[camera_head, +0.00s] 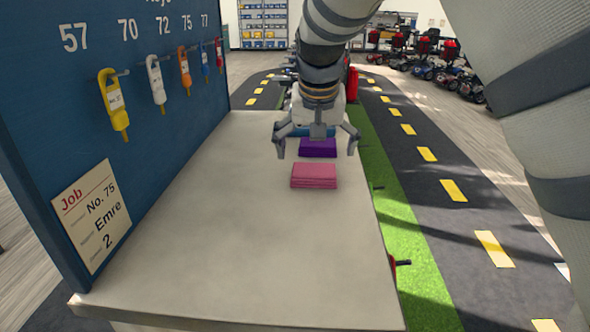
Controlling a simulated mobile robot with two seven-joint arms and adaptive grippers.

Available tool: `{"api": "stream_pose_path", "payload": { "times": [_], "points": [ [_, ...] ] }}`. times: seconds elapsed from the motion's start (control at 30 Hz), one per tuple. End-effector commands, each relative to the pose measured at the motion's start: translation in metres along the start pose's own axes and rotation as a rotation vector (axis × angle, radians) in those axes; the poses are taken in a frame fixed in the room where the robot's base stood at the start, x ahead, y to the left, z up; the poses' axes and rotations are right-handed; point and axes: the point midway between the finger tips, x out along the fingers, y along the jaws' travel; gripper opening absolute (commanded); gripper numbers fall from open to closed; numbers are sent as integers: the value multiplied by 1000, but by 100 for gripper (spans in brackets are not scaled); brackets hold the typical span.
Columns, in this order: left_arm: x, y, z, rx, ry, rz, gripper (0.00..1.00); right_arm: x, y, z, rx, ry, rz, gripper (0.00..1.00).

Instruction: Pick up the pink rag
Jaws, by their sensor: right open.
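The pink rag (314,176) lies folded flat on the grey counter top (250,250), right of its middle. Behind it lies a folded purple rag (318,148). My right gripper (316,150) is open, its fingers spread wide and pointing down. In the picture it overlaps the purple rag, just beyond the pink rag. I see nothing between its fingers, and its height above the counter is hard to tell. My left gripper is not in view.
A blue key board (100,70) with several tagged keys stands along the counter's left side, with a job card (91,217) on it. The near counter is clear. Right of it are a green strip (410,250) and a dark marked road (440,190). Scooters (448,75) stand far back.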

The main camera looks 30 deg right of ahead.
Motion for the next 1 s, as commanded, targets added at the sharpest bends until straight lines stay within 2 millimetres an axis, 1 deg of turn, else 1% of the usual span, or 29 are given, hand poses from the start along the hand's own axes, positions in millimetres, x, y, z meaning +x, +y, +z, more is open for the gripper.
{"api": "stream_pose_path", "payload": {
  "times": [0.03, 0.17, 0.3, 0.4, 0.57, 0.6, 0.67, 0.7, 0.77, 1.0],
  "points": [
    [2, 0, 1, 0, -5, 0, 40, 7, 0, 1, -1, -3, 2, 100],
    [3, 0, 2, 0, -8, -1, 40, 18, 0, 0, 0, -2, 1, 100],
    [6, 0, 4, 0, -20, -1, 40, 46, 1, -1, 0, -4, 3, 100],
    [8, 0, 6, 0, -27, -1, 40, 60, 1, -1, 0, -2, 2, 100],
    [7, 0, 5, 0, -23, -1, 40, 59, 0, -2, 1, 3, -1, 100],
    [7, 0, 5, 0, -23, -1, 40, 58, 0, -2, 1, 3, -1, 95],
    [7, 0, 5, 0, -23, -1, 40, 58, 0, -2, 1, 3, -1, 82],
    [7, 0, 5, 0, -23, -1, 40, 58, 0, -2, 1, 3, -1, 73],
    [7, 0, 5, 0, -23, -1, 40, 58, 0, -2, 1, 2, -1, 60],
    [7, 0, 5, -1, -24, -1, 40, 59, 0, -2, 0, 1, -1, 59]
  ]
}}
